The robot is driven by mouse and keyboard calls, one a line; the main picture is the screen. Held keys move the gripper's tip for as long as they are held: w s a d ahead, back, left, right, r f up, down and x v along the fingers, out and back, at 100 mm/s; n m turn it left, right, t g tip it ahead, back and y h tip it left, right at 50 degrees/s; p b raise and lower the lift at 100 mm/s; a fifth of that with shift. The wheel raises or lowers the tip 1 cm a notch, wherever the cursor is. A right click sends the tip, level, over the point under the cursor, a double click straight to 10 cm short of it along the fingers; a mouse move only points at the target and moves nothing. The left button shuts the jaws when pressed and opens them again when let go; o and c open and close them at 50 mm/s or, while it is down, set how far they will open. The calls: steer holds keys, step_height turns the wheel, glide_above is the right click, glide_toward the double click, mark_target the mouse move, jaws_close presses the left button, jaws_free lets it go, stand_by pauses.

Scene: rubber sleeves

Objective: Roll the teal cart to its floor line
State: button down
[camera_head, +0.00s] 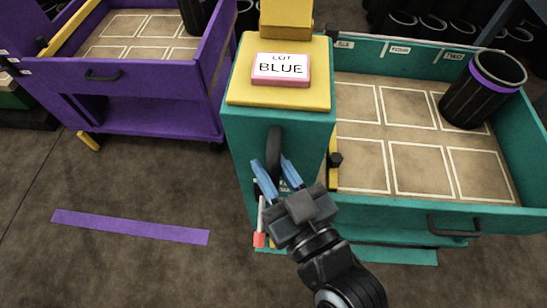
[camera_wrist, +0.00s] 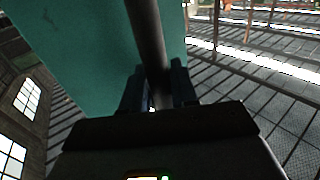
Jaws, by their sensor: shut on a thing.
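The teal cart (camera_head: 245,140) stands on the right in the head view, with a flat tray bed marked in white rectangles. A dark upright handle (camera_head: 274,142) is on its near end panel. My gripper (camera_head: 274,162) has its blue fingers around the lower part of this handle and is shut on it. In the wrist view the handle (camera_wrist: 147,35) runs down between the fingers, in front of the teal panel (camera_wrist: 85,50). A teal floor line (camera_head: 405,255) shows at the foot of the cart's near side; part of it is hidden by my arm.
A purple cart (camera_head: 150,118) stands to the left, with a purple floor line (camera_head: 130,227) in front of it.

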steer(key=c, duration=1)
jaws_free()
steer(key=b+v, duration=0.1)
steer(key=v, duration=0.6)
steer(key=shift+s+d, duration=0.2)
steer(key=shift+s, duration=0.15)
steer(key=shift+d, duration=0.1)
